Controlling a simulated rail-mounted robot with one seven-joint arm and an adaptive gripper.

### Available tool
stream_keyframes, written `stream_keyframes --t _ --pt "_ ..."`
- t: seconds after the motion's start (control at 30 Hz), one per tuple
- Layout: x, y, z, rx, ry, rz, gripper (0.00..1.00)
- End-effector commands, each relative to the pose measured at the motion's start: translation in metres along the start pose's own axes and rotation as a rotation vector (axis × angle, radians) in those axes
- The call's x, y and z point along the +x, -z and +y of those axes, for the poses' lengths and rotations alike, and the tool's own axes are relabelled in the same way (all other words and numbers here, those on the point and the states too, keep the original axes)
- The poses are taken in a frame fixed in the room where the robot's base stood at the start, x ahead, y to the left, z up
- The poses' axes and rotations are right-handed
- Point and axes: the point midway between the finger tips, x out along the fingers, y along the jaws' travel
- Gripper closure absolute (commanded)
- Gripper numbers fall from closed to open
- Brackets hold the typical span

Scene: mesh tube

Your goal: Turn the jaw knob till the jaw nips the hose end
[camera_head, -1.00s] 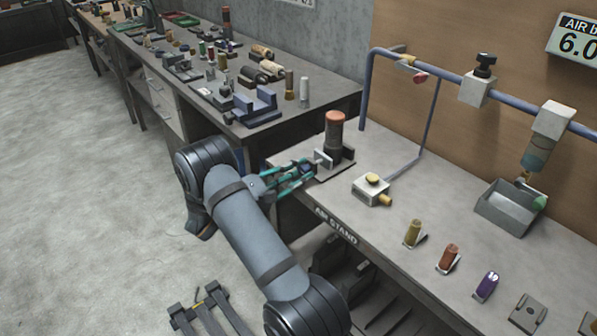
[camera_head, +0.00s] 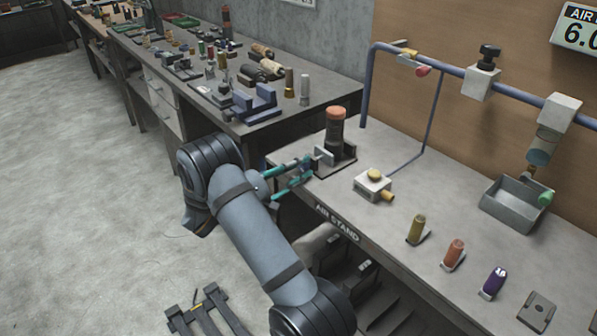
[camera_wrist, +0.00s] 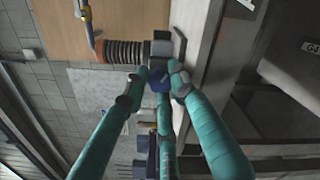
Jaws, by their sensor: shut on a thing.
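My gripper (camera_head: 308,168) reaches in from the left at the front corner of the bench. In the wrist view my teal fingers (camera_wrist: 158,88) are closed around the blue jaw knob (camera_wrist: 160,80). Just beyond the knob is a grey jaw block (camera_wrist: 160,48), with the ribbed dark hose (camera_wrist: 126,52) beside it. In the head view the hose end stands upright as a dark cylinder with an orange top (camera_head: 336,122), and the pale jaw plate (camera_head: 323,155) is beside its foot. Whether the jaw touches the hose is not clear.
A white valve block (camera_head: 372,184) with a yellow button sits to the right on the bench. Several coloured fittings (camera_head: 453,254) and a grey tray (camera_head: 514,204) stand farther right. A blue pipe frame (camera_head: 366,90) rises behind. Another cluttered bench (camera_head: 300,104) is at the back left.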

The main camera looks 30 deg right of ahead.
Motion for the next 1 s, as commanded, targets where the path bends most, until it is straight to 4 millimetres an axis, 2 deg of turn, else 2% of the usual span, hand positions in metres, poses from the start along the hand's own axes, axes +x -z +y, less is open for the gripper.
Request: stream_keyframes --t 0.23,0.63,0.67,0.8,1.0 --pt "0.0002 -0.0018 -0.0005 0.064 0.002 -0.005 1.0" --pt "0.0003 -0.0022 -0.0005 0.071 0.003 -0.006 1.0" --pt "0.0003 -0.0022 -0.0006 0.07 0.003 -0.006 0.74" --pt "0.0003 -0.0019 -0.0006 0.069 0.003 -0.005 0.67" --pt "0.0002 -0.001 -0.0005 0.067 0.002 -0.002 0.67"
